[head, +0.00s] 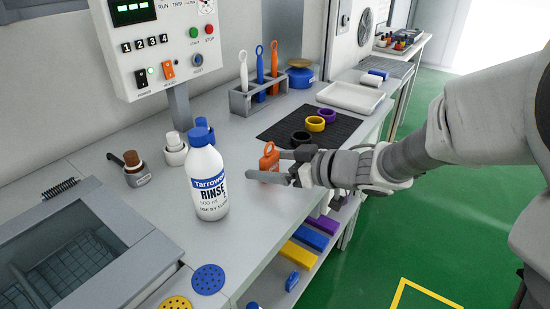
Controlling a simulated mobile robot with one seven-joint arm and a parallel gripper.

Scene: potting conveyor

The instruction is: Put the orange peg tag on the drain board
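The orange peg tag (268,157) is upright near the middle of the counter, to the right of the white rinse bottle. It has a small loop at its top. My gripper (266,166) reaches in from the right with its two fingers spread, one on the near side of the tag and one on the far right side. A black ribbed mat (279,131) and a grey ribbed board (398,68) lie farther back; I cannot tell which is the drain board.
The rinse bottle (208,175) stands close left of my gripper. Black, yellow and purple rings lie on the mat. A rack (241,103) with handled tools and a white tray (350,97) are behind. A sink (70,255) is at left.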

